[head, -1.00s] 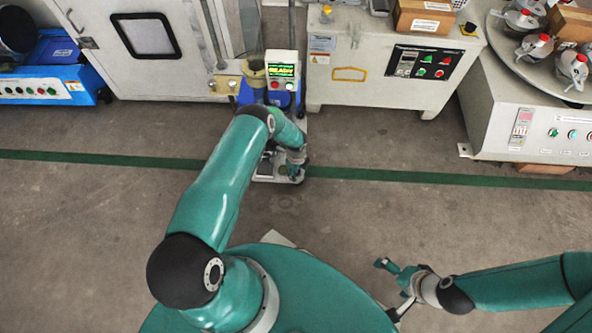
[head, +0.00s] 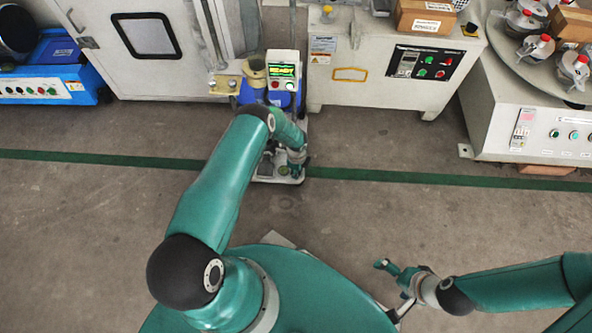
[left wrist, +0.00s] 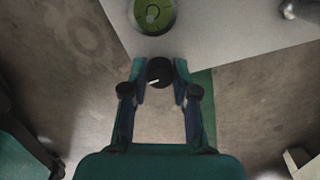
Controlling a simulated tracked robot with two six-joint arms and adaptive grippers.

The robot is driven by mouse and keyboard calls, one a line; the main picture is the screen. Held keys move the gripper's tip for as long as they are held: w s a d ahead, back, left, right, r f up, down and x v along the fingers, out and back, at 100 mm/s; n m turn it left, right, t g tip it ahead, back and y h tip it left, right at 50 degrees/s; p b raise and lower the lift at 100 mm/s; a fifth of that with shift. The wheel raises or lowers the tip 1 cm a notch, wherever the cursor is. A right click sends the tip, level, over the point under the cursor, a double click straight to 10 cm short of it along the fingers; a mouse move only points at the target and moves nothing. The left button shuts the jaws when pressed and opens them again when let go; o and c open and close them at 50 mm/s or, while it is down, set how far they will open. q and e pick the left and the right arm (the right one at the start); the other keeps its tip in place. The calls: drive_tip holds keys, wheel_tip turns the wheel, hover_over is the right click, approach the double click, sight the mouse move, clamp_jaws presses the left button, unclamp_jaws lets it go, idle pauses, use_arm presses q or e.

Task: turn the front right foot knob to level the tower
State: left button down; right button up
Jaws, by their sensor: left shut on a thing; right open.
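The tower's pale base plate (head: 262,180) stands on the floor ahead, under a white box (head: 282,63) with a lit green display. A round green disc with a small pale circle, like a bubble level (left wrist: 154,15), sits on the plate in the left wrist view. A round black foot knob (left wrist: 160,72) with a white mark lies at the plate's near edge. My left gripper (left wrist: 160,76) is shut on this knob, one finger on each side. In the head view my left gripper (head: 296,165) partly hides that corner. My right gripper (head: 388,268) is open, away from the tower.
A grey cabinet (head: 375,85) stands right behind the tower, and a white-doored machine (head: 145,70) stands behind left. A blue unit (head: 60,75) is far left. A turntable machine (head: 520,110) stands at right. The floor around my right gripper is clear.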

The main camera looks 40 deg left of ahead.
use_arm(q)
drive_tip(key=n, duration=0.2)
drive_tip(key=n+b, duration=0.1)
drive_tip(key=n, duration=0.1)
drive_tip(key=shift+s+d+f, duration=0.1)
drive_tip(key=shift+s+f, duration=0.05)
drive_tip(key=shift+s, duration=0.2)
drive_tip(key=n, duration=0.4)
drive_tip(key=shift+n+b, duration=0.3)
drive_tip(key=shift+b, duration=0.05)
drive_tip(key=n, duration=0.4)
drive_tip(key=shift+d+n, duration=0.1)
drive_tip(key=shift+n, duration=2.4)
drive_tip(key=shift+g, duration=0.3)
drive_tip(key=c, duration=1.1)
unclamp_jaws()
drive_tip(key=shift+o, duration=1.1)
drive_tip(key=shift+w, duration=0.15)
